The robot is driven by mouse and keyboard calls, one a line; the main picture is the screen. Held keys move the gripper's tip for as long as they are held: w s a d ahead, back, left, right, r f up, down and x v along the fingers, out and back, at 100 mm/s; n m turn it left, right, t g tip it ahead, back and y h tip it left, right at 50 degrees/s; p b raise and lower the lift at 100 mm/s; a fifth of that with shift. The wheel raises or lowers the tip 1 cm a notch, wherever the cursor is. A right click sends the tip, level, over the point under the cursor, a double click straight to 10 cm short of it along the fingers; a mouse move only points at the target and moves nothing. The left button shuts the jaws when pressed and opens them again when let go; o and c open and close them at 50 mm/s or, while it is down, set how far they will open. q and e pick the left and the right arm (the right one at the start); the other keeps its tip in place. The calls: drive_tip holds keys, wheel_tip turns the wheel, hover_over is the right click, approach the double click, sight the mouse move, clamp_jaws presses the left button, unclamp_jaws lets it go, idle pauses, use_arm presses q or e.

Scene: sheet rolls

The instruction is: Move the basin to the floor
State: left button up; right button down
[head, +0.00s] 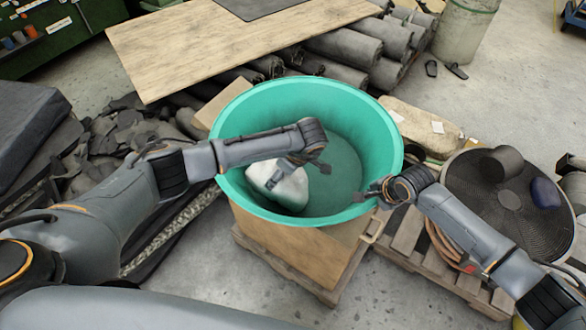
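The basin (232,125) is a large, round green tub. It stands upright on a brown box (290,250), which rests on a wooden pallet (285,275). A white lumpy sack (290,192) lies inside the basin at its near left. My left gripper (298,174) reaches over the left rim into the basin, its fingers spread apart above and beside the sack; whether it touches the sack is not clear. My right gripper (371,193) is at the basin's right rim, with a finger over the inner side. Its grip on the rim cannot be made out.
A wooden board (190,45) lies over dark sheet rolls (345,45) behind the basin. Dark scraps (110,150) are at left. Grey floor (390,300) is clear in front.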

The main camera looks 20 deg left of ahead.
use_arm(q)
drive_tip(key=shift+c, duration=0.4)
drive_tip(key=shift+r, duration=0.1)
use_arm(e)
drive_tip(key=shift+r, duration=0.1)
